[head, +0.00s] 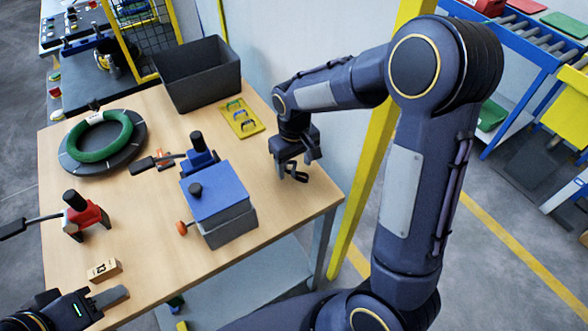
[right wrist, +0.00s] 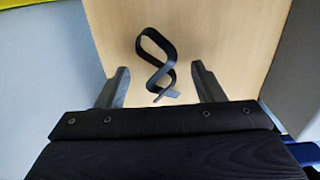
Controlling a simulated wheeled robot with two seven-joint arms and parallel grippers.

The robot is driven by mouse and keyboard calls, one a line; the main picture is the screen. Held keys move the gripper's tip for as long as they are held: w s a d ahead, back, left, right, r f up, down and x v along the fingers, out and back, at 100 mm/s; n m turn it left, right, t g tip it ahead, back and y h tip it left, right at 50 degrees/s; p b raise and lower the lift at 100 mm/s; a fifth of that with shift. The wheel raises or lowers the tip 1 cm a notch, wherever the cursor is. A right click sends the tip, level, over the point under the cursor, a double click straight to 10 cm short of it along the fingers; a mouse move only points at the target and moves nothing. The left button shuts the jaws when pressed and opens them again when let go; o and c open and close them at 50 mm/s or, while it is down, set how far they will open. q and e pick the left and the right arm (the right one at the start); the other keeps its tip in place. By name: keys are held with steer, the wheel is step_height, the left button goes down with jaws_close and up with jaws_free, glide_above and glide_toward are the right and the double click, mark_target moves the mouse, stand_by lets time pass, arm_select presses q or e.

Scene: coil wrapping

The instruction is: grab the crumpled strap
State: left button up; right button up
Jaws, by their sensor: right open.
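The crumpled strap (right wrist: 157,60) is a dark, twisted loop on the light wooden table. In the right wrist view it lies ahead of and between the fingers of my right gripper (right wrist: 163,88), which is open with a finger on each side. In the head view the strap (head: 298,175) shows small and dark just below my right gripper (head: 297,162), near the table's right edge. I cannot tell whether the fingers touch it. My left gripper (head: 112,300) is at the bottom left, near a small wooden block; its jaws are not clear.
A blue-topped grey box (head: 228,220) stands left of my right gripper. A dark open bin (head: 200,85) and a yellow plate (head: 241,118) lie behind. A green coil (head: 75,141) rests on a round dark turntable (head: 75,165). A numbered wooden block (head: 104,270) sits near the front left.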

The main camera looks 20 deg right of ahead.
steer(key=shift+f, duration=0.9)
steer(key=shift+c, duration=0.4)
steer(key=c, duration=1)
steer(key=shift+r, duration=0.15)
